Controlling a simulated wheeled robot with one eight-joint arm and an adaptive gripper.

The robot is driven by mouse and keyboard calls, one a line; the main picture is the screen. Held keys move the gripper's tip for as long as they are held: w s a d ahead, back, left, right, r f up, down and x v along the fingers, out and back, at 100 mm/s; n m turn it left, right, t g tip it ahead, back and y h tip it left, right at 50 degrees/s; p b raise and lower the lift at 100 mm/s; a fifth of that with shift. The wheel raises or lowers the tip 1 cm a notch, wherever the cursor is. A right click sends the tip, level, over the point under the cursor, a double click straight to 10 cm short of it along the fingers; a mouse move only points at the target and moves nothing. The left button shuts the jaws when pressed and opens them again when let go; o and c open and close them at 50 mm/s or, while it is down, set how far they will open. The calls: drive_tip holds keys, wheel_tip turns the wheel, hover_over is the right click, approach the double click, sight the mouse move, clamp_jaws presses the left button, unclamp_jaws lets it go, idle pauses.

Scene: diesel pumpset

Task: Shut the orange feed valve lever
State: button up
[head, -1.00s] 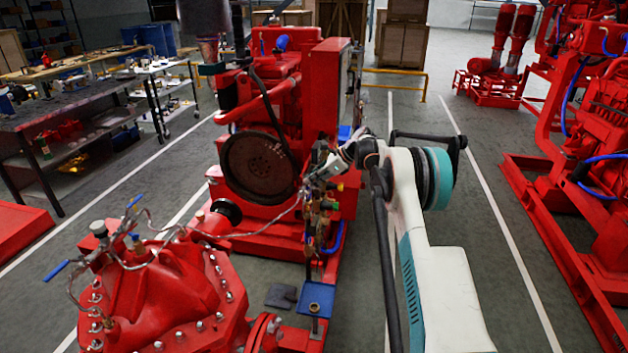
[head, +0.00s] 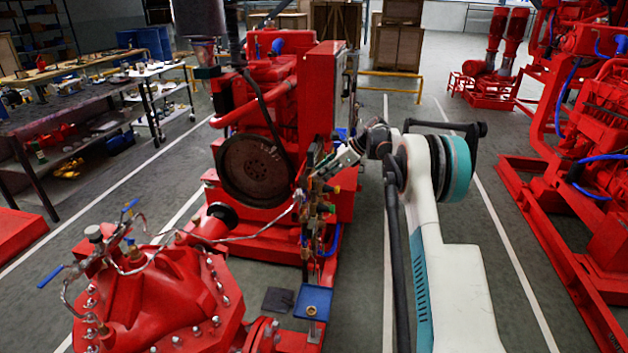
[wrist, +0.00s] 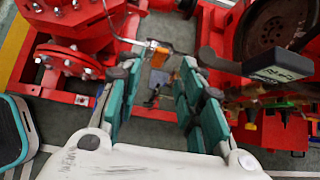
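My gripper (wrist: 158,102) is open in the wrist view, with teal finger pads on both sides of an empty gap. Beyond the gap, small orange parts (wrist: 187,70) show near metal fittings; I cannot tell for certain which is the feed valve lever. In the head view my gripper (head: 328,168) is at the upright cluster of pipes and valves (head: 318,205) beside the red engine. It partly hides the cluster, and the lever cannot be made out there. No contact with a lever is visible.
A dark labelled bar (wrist: 281,74) and coloured valve handles (wrist: 285,103) lie right of the fingers in the wrist view. The red engine (head: 280,95) and red pump (head: 160,305) stand close by. A blue tray (head: 313,303) sits low in front. The right-hand floor aisle is clear.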

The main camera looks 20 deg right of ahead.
drive_tip(key=shift+v, duration=2.45)
